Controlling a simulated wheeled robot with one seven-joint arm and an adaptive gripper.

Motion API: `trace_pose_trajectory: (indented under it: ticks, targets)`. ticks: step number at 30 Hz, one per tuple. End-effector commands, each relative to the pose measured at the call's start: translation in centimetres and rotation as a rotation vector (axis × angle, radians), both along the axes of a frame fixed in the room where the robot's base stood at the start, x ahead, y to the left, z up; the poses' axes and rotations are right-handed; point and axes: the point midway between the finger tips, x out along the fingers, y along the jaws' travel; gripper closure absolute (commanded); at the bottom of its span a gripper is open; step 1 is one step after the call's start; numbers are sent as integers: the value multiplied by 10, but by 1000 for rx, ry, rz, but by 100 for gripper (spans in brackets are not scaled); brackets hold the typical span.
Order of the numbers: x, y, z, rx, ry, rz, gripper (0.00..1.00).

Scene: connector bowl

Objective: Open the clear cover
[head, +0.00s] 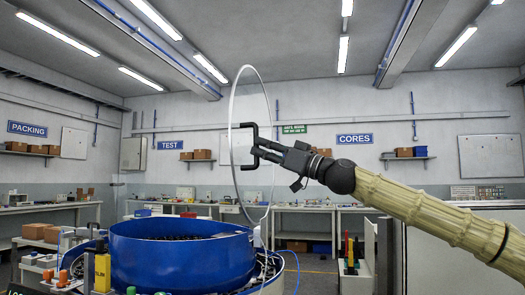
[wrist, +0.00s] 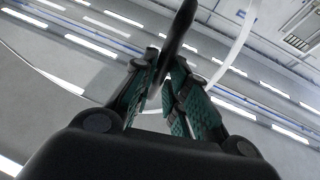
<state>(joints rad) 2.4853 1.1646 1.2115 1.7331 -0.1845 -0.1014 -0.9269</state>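The clear cover (head: 230,112) stands raised, almost upright and seen nearly edge-on, above the right side of the blue bowl (head: 180,262). Its pale rim shows best; the pane is see-through. A black bracket-shaped handle (head: 248,126) sits on the cover. My gripper (head: 259,150) is at the handle, reaching in from the right. In the wrist view the fingers of my gripper (wrist: 167,85) are closed around the dark handle bar (wrist: 182,35). The cover's pale rim (wrist: 238,42) curves behind them. The cover's lower edge and hinge are not clear.
The blue bowl is open at the top, with dark contents inside. Workbenches (head: 303,222) line the back wall. The air left of the cover is free.

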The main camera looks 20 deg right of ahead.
Motion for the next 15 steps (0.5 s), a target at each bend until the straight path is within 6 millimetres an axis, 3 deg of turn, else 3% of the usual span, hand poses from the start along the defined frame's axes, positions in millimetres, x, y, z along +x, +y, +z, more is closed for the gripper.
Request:
trace_pose_trajectory:
  ticks: [1,3,15]
  targets:
    - [-1,-4,5,6,-5,-6,75]
    - [0,-3,4,5,-4,-4,65]
    - [-3,-2,-1,0,0,1,65]
